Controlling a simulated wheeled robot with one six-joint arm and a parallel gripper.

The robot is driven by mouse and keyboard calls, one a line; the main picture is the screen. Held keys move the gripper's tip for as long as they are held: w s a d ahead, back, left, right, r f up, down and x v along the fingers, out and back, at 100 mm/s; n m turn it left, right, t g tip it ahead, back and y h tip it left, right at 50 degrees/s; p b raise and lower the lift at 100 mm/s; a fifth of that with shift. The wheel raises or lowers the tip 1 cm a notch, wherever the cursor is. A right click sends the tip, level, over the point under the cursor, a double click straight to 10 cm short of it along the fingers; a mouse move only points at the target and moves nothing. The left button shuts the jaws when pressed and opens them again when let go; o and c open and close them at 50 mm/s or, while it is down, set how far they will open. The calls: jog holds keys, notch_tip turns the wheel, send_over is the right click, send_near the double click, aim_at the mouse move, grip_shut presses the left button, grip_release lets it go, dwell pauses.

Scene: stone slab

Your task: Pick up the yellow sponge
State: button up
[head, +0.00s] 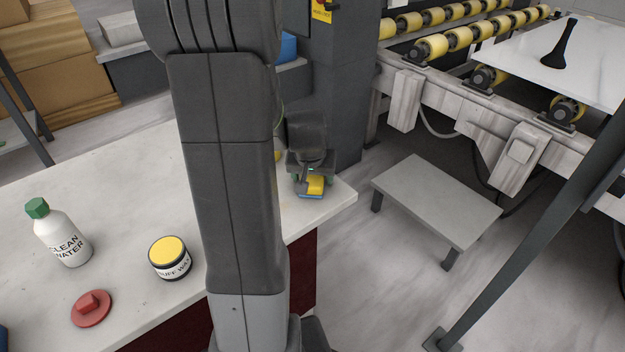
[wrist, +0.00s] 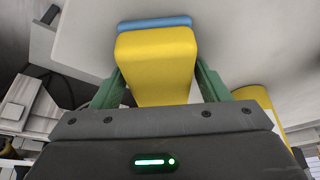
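The yellow sponge (head: 314,184) has a blue layer along one side. It is at the far right corner of the pale counter (head: 125,195). My gripper (head: 312,176) is at the sponge, pointing down at it. In the wrist view the sponge (wrist: 157,60) lies between the two green fingers of my gripper (wrist: 160,82), one on each side. The fingertips are at or very near its sides. I cannot tell whether they press on it. The sponge's near end is hidden behind my gripper's body.
A white bottle with green cap (head: 62,236), a yellow-lidded tin (head: 170,258) and a red knobbed disc (head: 91,308) stand at left on the counter. A yellow object (wrist: 262,108) shows right of my gripper in the wrist view. A low grey platform (head: 437,207) stands right of the counter.

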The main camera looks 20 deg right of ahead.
jog(key=c, duration=0.8)
jog(key=shift+o, duration=0.2)
notch_tip(320, 180, up, 10)
jog(key=shift+r+p, duration=0.15)
jog(key=shift+p, duration=1.1)
